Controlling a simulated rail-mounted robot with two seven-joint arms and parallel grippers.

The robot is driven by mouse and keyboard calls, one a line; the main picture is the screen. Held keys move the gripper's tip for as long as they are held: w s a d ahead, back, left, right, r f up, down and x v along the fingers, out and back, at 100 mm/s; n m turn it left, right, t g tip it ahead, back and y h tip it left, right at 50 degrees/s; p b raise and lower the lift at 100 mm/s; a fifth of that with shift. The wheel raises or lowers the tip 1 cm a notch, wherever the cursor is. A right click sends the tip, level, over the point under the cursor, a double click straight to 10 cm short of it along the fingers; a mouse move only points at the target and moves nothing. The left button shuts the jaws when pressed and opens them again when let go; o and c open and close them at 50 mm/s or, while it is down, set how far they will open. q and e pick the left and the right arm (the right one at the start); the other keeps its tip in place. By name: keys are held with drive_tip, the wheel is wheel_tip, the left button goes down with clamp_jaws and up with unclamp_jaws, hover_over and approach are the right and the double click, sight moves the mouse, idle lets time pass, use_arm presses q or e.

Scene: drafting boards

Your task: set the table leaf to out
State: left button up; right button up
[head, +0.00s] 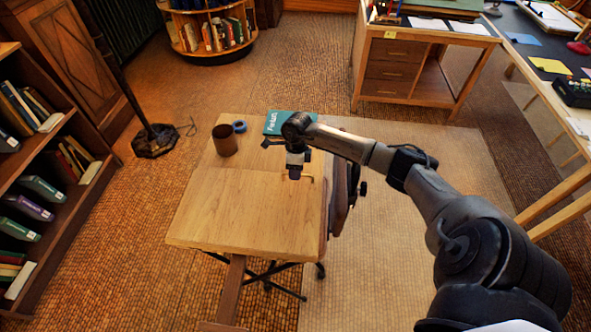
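The small wooden table (235,212) stands in the middle of the head view. A seam crosses its top, dividing a lighter near panel from a back part (208,160); I cannot tell for sure which panel is the leaf. A small metal handle (309,179) shows at the near panel's back right. My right gripper (294,176) points down beside this handle, close to the tabletop. Its fingers are small and partly hidden, so I cannot tell whether they are open, or whether they touch the handle. My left gripper is out of view.
A brown cup (224,140), a blue tape roll (240,126) and a teal book (285,123) are on the back part. A chair (341,197) stands at the table's right side. A bookshelf (60,203) stands left, a drawer desk (398,72) back right. Floor at front left is clear.

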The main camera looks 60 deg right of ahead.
drive_tip(key=shift+c, duration=0.2)
clamp_jaws()
